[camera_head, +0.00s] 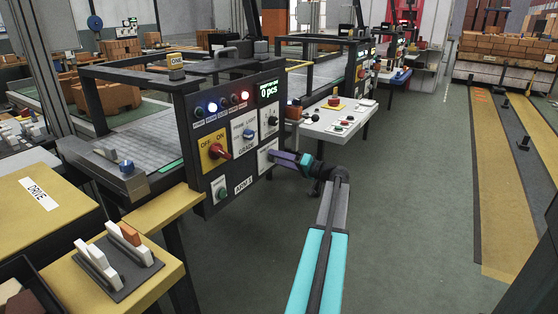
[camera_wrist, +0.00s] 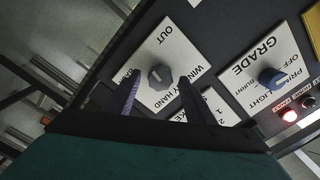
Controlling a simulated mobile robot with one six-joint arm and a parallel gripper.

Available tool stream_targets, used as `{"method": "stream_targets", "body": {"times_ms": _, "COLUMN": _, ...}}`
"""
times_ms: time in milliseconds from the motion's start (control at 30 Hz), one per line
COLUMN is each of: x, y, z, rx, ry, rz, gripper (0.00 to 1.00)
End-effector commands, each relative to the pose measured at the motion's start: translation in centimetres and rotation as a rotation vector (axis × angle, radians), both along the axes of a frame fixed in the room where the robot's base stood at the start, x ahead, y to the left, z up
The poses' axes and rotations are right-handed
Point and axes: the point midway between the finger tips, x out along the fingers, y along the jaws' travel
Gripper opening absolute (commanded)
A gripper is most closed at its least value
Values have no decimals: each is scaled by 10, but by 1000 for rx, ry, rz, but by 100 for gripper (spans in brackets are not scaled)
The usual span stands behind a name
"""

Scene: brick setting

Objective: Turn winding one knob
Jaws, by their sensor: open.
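The winding knob (camera_wrist: 158,76) is a small dark grey knob on a white plate with "OUT" and partly covered lettering, seen in the wrist view. My gripper (camera_wrist: 160,84) is open, with one finger on each side of the knob in that picture; whether the fingers touch it or stop short, I cannot tell. In the head view my gripper (camera_head: 276,156) reaches left toward the right edge of the dark control panel (camera_head: 206,197). There the white plate (camera_head: 264,153) shows in part, and the knob itself is hidden.
A blue "GRADE" knob (camera_wrist: 270,79) sits on the neighbouring plate, with a lit red lamp (camera_wrist: 290,116) nearby. The panel also carries a red on/off switch (camera_head: 218,151) and a green knob (camera_head: 222,193). Open floor (camera_head: 400,190) lies to the right.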

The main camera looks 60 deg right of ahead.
Motion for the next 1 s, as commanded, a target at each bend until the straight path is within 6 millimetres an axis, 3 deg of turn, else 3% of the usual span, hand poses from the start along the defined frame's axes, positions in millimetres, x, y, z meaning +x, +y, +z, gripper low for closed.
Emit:
{"method": "stream_targets", "body": {"times_ms": 133, "x": 0, "y": 0, "z": 0, "rx": 0, "ry": 0, "rz": 0, "gripper": 47}}
{"method": "stream_targets", "body": {"times_ms": 367, "x": -1, "y": 0, "z": 0, "rx": 0, "ry": 0, "rz": 0, "gripper": 8}}
{"method": "stream_targets", "body": {"times_ms": 400, "x": -2, "y": 6, "z": 0, "rx": 0, "ry": 0, "rz": -1, "gripper": 8}}
{"method": "stream_targets", "body": {"times_ms": 700, "x": -1, "y": 0, "z": 0, "rx": 31, "ry": 1, "rz": 2, "gripper": 8}}
{"method": "stream_targets", "body": {"times_ms": 1000, "x": -1, "y": -1, "z": 1, "rx": 178, "ry": -1, "rz": 1, "gripper": 8}}
